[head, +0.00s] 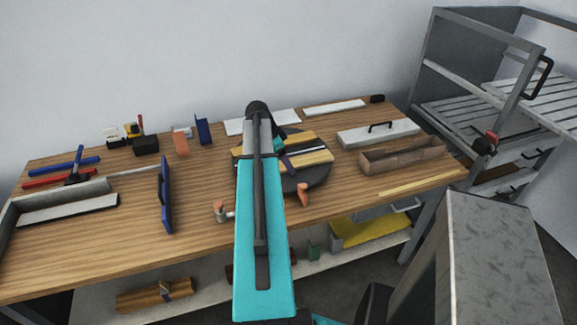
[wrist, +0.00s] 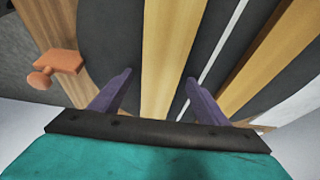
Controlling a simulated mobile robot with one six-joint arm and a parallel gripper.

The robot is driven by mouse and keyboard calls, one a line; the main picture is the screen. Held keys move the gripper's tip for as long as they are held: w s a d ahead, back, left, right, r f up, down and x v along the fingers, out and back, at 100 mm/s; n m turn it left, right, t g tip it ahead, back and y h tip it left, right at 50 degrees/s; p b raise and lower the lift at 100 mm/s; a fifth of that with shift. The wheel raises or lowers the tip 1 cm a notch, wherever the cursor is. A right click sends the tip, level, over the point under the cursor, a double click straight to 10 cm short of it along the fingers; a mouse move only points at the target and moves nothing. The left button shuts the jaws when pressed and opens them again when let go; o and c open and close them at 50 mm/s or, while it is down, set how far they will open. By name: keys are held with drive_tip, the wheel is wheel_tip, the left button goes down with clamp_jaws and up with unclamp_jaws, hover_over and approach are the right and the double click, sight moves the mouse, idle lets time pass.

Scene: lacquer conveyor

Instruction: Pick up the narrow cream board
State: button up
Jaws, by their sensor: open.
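A pale yellow-tan board (wrist: 168,50) runs between the two purple fingers of my gripper (wrist: 160,78) in the wrist view. The gripper is open, with a finger on each side of the board; I cannot tell how low the tips reach. A second similar board (wrist: 275,55) and a thin white strip (wrist: 221,40) lie to its right. In the head view, two tan boards, one nearer (head: 318,158) and one farther (head: 301,136), lie on a round dark disc (head: 322,172), partly hidden by my arm. A narrow cream strip (head: 420,181) lies near the bench's front right edge.
An orange knobbed piece (wrist: 58,68) is left of the gripper, close to the disc. A brown trough (head: 402,156) and a grey handled lid (head: 378,133) stand right of the disc. A blue upright panel (head: 165,195) is to the left. The bench front left is clear.

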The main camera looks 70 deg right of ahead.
drive_tip(key=c, duration=1.3)
drive_tip(key=shift+r, duration=0.25)
wheel_tip(320, 180, up, 10)
drive_tip(key=b, duration=0.2)
drive_tip(key=shift+f, duration=0.2)
